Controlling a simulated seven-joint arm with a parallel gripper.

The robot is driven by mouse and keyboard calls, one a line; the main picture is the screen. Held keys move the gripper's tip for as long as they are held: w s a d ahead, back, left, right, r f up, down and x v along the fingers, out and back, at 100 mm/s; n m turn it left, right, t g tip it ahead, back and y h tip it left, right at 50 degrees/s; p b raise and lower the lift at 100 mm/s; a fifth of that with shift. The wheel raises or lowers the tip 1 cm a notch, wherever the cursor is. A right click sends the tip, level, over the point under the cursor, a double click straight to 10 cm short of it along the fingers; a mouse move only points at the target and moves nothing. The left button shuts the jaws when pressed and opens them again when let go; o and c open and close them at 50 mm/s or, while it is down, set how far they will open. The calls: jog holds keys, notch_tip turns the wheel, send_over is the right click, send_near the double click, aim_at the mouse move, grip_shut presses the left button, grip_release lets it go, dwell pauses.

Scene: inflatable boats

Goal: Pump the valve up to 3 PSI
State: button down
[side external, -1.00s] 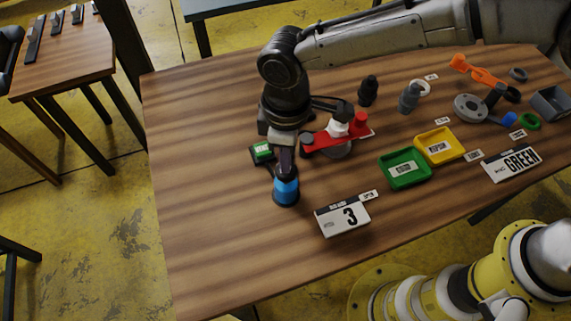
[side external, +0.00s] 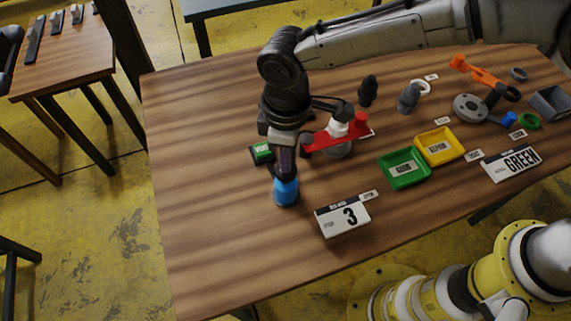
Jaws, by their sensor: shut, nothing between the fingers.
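A red valve piece with a white centre (side external: 338,131) sits on a grey round base just right of my gripper.
Dark fittings, a grey disc, an orange tool (side external: 475,70) and a grey bin (side external: 551,104) sit farther right. The table's left part is clear.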

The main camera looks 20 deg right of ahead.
dwell(0.4)
jog(key=shift+f, duration=1.45)
jog(key=shift+r, duration=2.1)
dwell(0.7)
dwell(0.8)
dwell(1.9)
dwell(0.7)
